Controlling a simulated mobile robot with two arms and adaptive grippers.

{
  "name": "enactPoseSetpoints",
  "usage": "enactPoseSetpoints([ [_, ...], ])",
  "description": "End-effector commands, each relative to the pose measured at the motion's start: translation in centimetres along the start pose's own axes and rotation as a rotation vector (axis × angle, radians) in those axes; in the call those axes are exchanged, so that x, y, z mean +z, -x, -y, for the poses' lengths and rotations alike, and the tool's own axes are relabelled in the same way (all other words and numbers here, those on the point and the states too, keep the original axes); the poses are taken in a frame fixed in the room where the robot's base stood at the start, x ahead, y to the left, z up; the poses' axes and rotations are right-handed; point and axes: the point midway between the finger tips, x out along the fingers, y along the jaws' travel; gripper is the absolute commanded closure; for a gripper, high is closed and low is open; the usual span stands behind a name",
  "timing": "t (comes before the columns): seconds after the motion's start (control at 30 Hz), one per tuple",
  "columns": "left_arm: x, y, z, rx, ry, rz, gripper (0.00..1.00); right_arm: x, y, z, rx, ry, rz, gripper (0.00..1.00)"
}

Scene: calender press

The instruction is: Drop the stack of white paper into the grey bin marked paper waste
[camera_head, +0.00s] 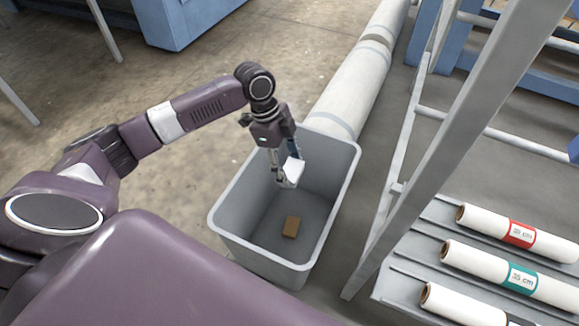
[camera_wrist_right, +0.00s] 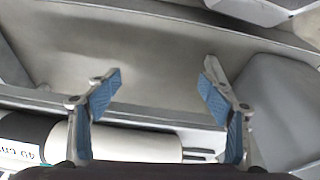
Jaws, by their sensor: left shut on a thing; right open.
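The white paper stack (camera_head: 293,170) is held by my left gripper (camera_head: 284,178), which is shut on it. In the head view they are over the grey bin (camera_head: 232,217), inside the outline of its opening. How far the stack is above the rim is hard to tell. A small brown block (camera_head: 291,227) lies on the bin's floor. No paper waste marking shows on the sides of the bin in view. My right gripper (camera_wrist_right: 160,92) is open and empty in the right wrist view, its blue-padded fingers wide apart.
A long white roll (camera_head: 340,95) lies on the floor behind the bin. At the right, a grey metal frame (camera_head: 450,140) stands beside a rack with several labelled rolls (camera_head: 490,265). A blue cabinet (camera_head: 180,20) is at the back left. Open concrete floor (camera_head: 200,70) lies left of the bin.

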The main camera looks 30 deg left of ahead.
Motion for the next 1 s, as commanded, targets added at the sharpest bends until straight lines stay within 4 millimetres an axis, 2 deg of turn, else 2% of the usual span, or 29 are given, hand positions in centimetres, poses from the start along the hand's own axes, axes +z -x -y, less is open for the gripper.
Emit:
enactPoseSetpoints([
  [0.23, 0.2, -0.7, 0.0, -0.001, 0.000, 0.000, 0.63, 0.2, 1.7, -0.1, 0.002, -0.001, -0.010, 0.26],
  [0.57, 0.2, -0.6, 0.0, -0.001, -0.001, 0.000, 0.63, 0.1, 2.1, -0.1, 0.002, -0.001, -0.011, 0.26],
  [0.6, 0.2, -0.6, 0.0, -0.001, -0.001, 0.001, 0.43, 0.1, 2.1, -0.1, 0.002, -0.001, -0.011, 0.26],
  [0.73, 0.2, -0.7, 0.0, 0.000, -0.001, 0.001, 0.29, 0.1, 2.0, -0.1, 0.002, -0.001, -0.011, 0.26],
  [0.77, 0.2, -0.7, 0.0, 0.000, -0.001, 0.001, 0.26, 0.1, 2.0, -0.1, 0.002, -0.001, -0.011, 0.26],
  [1.0, 0.2, -0.7, 0.0, 0.000, 0.000, 0.001, 0.26, 0.1, 2.0, -0.1, 0.002, -0.001, -0.011, 0.26],
])
